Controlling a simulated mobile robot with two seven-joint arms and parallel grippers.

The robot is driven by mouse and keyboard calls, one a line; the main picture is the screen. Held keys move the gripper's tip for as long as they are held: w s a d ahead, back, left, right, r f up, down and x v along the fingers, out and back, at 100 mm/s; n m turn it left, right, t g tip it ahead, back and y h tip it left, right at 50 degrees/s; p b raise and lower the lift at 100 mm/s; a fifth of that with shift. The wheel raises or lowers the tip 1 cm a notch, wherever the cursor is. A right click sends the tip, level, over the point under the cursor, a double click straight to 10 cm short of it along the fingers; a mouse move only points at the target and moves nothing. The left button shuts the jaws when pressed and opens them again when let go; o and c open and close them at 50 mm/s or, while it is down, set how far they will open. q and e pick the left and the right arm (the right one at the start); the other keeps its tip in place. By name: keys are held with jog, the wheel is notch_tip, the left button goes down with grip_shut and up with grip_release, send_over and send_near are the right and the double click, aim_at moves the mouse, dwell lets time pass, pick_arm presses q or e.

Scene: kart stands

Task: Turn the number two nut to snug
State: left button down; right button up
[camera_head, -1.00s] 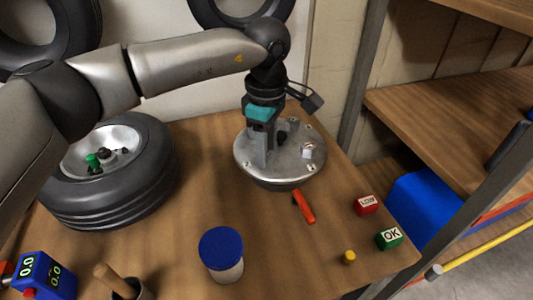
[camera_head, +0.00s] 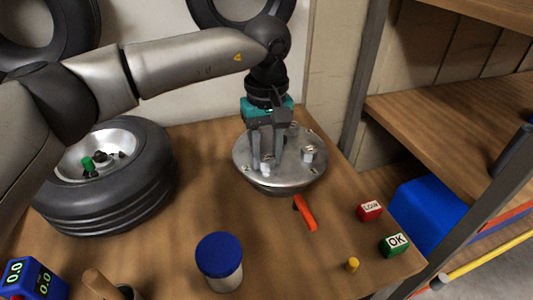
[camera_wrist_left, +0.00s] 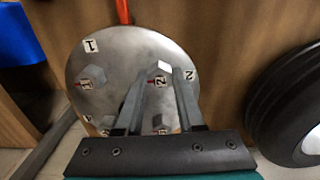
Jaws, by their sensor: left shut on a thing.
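The round metal plate (camera_head: 240,166) lies on the wooden table with several nuts on it. In the left wrist view, the plate (camera_wrist_left: 110,47) carries printed numbers 1 and 2. The number two nut (camera_wrist_left: 163,67), silver with a 2 tag and a red mark on its side, stands by the plate's 2. My left gripper (camera_head: 267,165) points down over the plate. In the wrist view its fingertips (camera_wrist_left: 162,74) are shut on this nut, one on each side. The number one nut (camera_wrist_left: 95,74) stands to the left; it shows in the head view too (camera_head: 309,153). My right gripper is not in view.
An orange-red handled tool (camera_head: 305,213) lies before the plate. A red block (camera_head: 370,211), a green OK block (camera_head: 394,245) and a yellow peg (camera_head: 353,264) stand to its right. A blue-lidded jar (camera_head: 220,262) stands in front. A tyre (camera_head: 120,205) lies at left.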

pick_arm(q)
jog(key=shift+m, duration=0.4)
jog(key=c, duration=0.5)
grip_release()
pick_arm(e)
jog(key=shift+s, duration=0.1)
pick_arm(q)
jog(key=shift+r, duration=0.55)
notch_tip(320, 180, up, 7)
jog(key=shift+r+p, duration=0.2)
jog(key=shift+p, duration=0.5)
notch_tip(320, 180, up, 6)
jog(key=p, duration=0.1)
send_over(267, 158)
jog(key=shift+r, duration=0.45)
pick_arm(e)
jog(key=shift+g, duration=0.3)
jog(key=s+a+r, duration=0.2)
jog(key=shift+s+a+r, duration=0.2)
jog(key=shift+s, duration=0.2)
